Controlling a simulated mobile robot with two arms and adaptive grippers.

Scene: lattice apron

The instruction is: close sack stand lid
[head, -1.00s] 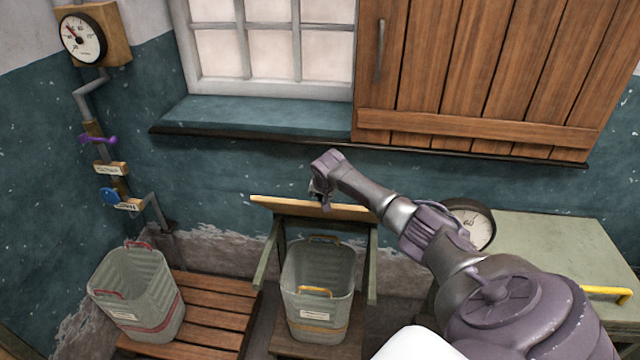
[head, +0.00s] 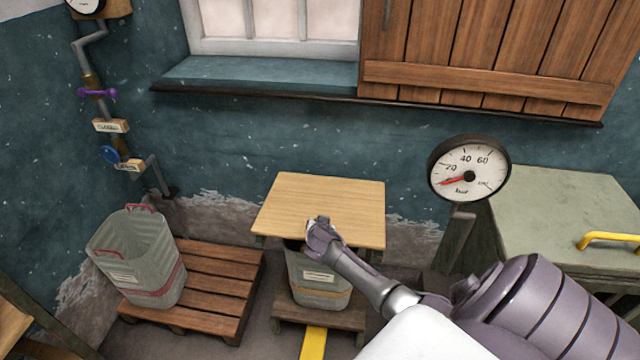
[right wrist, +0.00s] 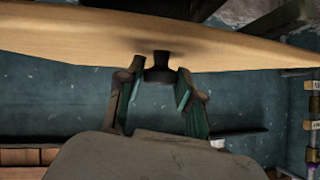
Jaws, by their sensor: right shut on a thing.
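My right gripper (head: 318,232) is at the lid's front edge. In the right wrist view, my right gripper (right wrist: 155,90) is shut on a dark knob (right wrist: 160,68) fixed to the lid (right wrist: 215,48). My left gripper is not in view.
A grey bin with red handles (head: 133,250) stands on a slatted pallet (head: 215,285) at left. A dial gauge (head: 469,168) and a green cabinet (head: 560,225) with a yellow handle (head: 608,240) are at right. A window sill (head: 260,80) runs behind.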

